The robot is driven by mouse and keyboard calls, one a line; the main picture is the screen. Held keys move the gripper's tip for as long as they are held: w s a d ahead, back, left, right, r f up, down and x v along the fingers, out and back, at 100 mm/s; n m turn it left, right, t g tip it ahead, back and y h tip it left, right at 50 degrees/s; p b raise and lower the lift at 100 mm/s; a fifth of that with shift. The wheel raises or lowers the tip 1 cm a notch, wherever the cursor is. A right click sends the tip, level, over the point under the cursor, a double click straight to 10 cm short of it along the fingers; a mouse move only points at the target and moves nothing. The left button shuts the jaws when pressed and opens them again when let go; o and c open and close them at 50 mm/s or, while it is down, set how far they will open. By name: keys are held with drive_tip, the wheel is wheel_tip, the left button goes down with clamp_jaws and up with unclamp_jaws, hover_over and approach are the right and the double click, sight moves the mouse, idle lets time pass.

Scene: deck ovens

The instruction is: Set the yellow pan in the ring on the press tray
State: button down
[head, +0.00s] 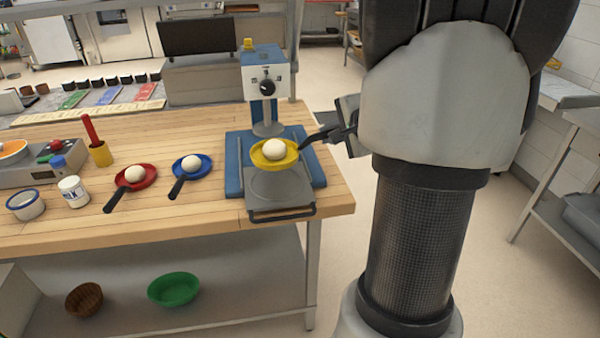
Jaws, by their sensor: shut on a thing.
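The yellow pan (274,164) holds a white dough ball (274,149) and is level. My gripper (346,122) is shut on its black handle (318,137), to the right of the press. The pan is over the back part of the grey press tray (281,208), in front of and below the press head. The tray is pulled out toward the front, and the ring (281,191) marked on it shows in front of the pan, partly covered by it. I cannot tell how high the pan is above the tray. The fingertips are small and partly hidden.
The blue press (262,60) stands at the table's right end. A red pan (143,184) and a blue pan (203,171), each with a dough ball, lie to its left. A white tin (73,192) and a scale (38,176) are farther left. The table's right edge is close.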

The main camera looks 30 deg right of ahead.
wheel_tip(320, 180, down, 8)
drive_tip(key=shift+r+b, duration=0.1)
drive_tip(key=shift+b, duration=0.9)
drive_tip(key=c, duration=1.7)
unclamp_jaws()
drive_tip(key=shift+f, duration=0.2)
drive_tip(key=shift+r, duration=0.1)
drive_tip(key=shift+r, duration=0.2)
drive_tip(key=p+v, duration=0.2)
drive_tip(key=v, duration=0.9)
drive_tip(key=shift+s+r, duration=0.15)
drive_tip(key=shift+s, duration=0.25)
